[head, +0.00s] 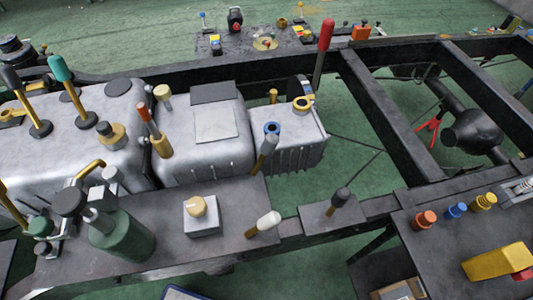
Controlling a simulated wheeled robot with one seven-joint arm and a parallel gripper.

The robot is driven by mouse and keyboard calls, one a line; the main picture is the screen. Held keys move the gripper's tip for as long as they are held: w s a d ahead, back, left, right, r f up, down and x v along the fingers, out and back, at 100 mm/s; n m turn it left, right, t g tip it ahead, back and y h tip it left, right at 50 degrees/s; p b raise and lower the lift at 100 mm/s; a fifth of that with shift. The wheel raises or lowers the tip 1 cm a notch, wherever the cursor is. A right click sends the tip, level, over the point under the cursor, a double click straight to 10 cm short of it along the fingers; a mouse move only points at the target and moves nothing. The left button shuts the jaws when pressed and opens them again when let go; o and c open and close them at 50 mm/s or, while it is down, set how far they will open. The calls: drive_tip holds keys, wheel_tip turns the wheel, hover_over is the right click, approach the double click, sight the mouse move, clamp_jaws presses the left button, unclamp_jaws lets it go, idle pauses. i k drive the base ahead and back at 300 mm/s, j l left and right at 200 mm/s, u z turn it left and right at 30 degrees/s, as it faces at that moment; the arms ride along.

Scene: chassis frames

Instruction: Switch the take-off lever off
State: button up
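Several levers stand on and beside the grey metal housings, and no readable label shows which one is the take-off lever. A tall red-handled lever (325,50) stands upright at the right end of the housings. A grey-handled lever (267,153) leans beside the ribbed housing (297,145). A white-knobbed lever (263,224) tilts low at the front. A teal-handled lever (70,84) and a black-handled lever (22,92) lean at the left. My gripper is not in view.
A dark chassis frame (385,115) crosses the green floor (150,28). A dark green canister (122,237) stands front left, near a yellow knob on a white box (201,217). A bench (425,250) at right holds colored knobs and a yellow block (495,262).

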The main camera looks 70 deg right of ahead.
sight(270, 143)
drive_tip(key=k+z, duration=0.15)
drive_tip(key=z, duration=0.25)
drive_tip(key=k+j+z, duration=0.1)
drive_tip(key=z, duration=0.3)
drive_tip(key=k+z, duration=0.25)
drive_tip(key=z, duration=0.15)
drive_tip(key=l, duration=0.05)
